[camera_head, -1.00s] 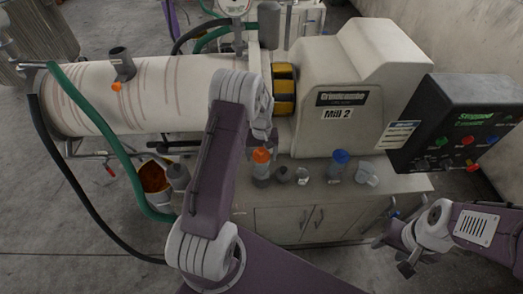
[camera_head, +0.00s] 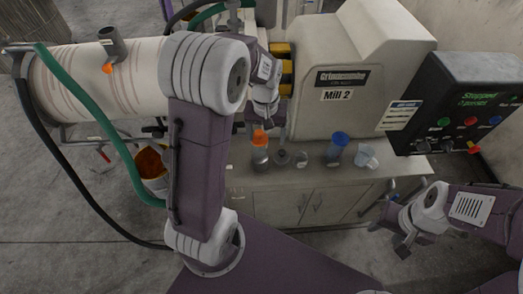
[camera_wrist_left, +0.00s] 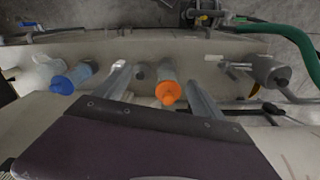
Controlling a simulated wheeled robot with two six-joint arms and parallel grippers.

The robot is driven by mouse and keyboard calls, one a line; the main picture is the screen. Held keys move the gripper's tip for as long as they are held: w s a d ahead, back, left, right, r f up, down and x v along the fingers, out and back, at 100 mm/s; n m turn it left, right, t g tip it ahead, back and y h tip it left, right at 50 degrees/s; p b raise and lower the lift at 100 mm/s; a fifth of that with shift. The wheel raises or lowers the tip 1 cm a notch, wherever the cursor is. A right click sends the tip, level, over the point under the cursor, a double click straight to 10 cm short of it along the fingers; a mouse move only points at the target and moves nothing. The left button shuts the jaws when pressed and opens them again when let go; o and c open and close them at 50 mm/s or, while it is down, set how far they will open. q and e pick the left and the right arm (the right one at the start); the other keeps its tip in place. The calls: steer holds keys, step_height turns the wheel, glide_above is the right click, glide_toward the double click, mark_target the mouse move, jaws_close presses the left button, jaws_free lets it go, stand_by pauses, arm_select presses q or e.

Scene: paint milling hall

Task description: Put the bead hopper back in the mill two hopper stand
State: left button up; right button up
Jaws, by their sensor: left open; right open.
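My left gripper (camera_head: 268,124) is open above the ledge in front of Mill 2. In the left wrist view its open fingers (camera_wrist_left: 157,82) frame a clear container with an orange top (camera_wrist_left: 168,92), which also shows in the head view (camera_head: 260,150). I cannot tell from the picture if the fingers are level with it; they are not closed on it. A small dark grey piece (camera_head: 282,157) stands beside it. I cannot tell which item is the bead hopper or the hopper stand. My right gripper (camera_head: 403,243) is open and empty, low at the right.
The ledge also holds a small clear cup (camera_head: 303,159), a blue-topped container (camera_head: 336,148) and a clear jug (camera_head: 367,157). The wrist view shows a grey cylinder (camera_wrist_left: 268,72) near the green hose (camera_head: 110,135). The control box (camera_head: 455,105) stands at right.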

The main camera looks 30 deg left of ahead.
arm_select(q)
steer(key=s+d+f+m, duration=0.25)
steer(key=s+d, duration=0.25)
steer(key=s, duration=0.7)
step_height(320, 180, down, 6)
steer(key=b, duration=0.6)
steer(key=shift+m+t, duration=0.3)
steer(key=shift+m, duration=0.15)
arm_select(e)
step_height(320, 180, down, 6)
steer(key=shift+s, duration=0.2)
arm_select(q)
steer(key=shift+w, duration=0.1)
arm_select(e)
steer(key=shift+w, duration=0.1)
